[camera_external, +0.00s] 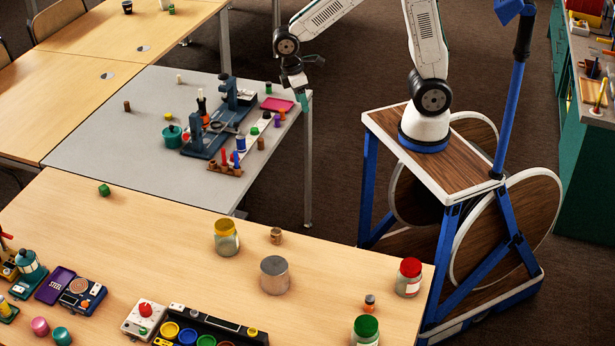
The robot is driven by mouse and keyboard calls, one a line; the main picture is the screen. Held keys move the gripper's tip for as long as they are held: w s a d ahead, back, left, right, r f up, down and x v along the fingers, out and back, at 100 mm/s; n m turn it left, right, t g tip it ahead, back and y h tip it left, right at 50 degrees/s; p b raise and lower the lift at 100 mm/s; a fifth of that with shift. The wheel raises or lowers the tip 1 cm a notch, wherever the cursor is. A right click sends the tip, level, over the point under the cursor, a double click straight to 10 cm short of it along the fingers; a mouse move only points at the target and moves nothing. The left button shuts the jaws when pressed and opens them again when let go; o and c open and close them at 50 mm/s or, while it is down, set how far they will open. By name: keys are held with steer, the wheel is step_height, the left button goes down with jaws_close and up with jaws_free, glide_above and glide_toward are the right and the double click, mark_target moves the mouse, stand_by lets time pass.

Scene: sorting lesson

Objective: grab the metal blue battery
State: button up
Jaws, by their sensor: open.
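A small blue cylinder (240,142) stands near the front right of the grey table, behind a small wooden rack (226,169) with red and blue pegs. It may be the blue battery, but it is too small in the picture to tell its metal or markings. My gripper (302,98) is open and hangs over the right edge of the grey table, to the right of and farther back than the blue cylinder. Nothing shows between its fingers, which appear small.
A dark blue device (206,146) stands left of the cylinder. The grey table's (110,150) left part is mostly clear. Jars stand on the front wooden table (150,230).

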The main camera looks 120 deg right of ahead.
steer(key=w+d+f+n, duration=0.2)
steer(key=w+d+f, duration=0.8)
steer(key=d+f, duration=0.35)
steer(key=n+t, duration=0.2)
steer(key=n, duration=0.1)
glide_above(239, 135)
steer(key=shift+a+r+h, duration=0.1)
steer(key=shift+r+h, duration=0.15)
steer(key=shift+h, duration=0.05)
steer(key=shift+r, duration=0.1)
steer(key=shift+w+f+n, duration=0.1)
steer(key=shift+f+n, duration=0.2)
step_height(239, 135, down, 7)
steer(key=shift+f, duration=0.15)
steer(key=c, duration=1.1)
